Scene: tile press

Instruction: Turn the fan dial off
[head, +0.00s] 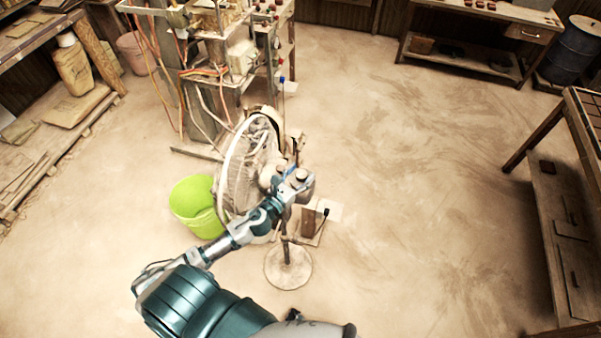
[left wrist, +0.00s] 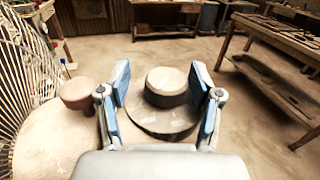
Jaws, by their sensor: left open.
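A standing fan (head: 241,170) with a round wire cage faces left in the head view. A round pale-topped dial with a dark side (left wrist: 168,86) sits on the fan's round motor housing (left wrist: 160,120) in the left wrist view. My left gripper (head: 292,178) is at the motor housing behind the cage. It is open, and its blue fingers (left wrist: 161,90) stand on either side of the dial, with gaps showing between them and the dial. A smaller reddish knob (left wrist: 77,93) is left of the fingers. My right gripper is not in view.
A lime green bucket (head: 196,205) stands left of the fan. The fan's round base (head: 288,267) is on the floor. A press frame with hoses (head: 215,70) stands behind the fan. A workbench (head: 480,15) is at the back. The floor to the right is clear.

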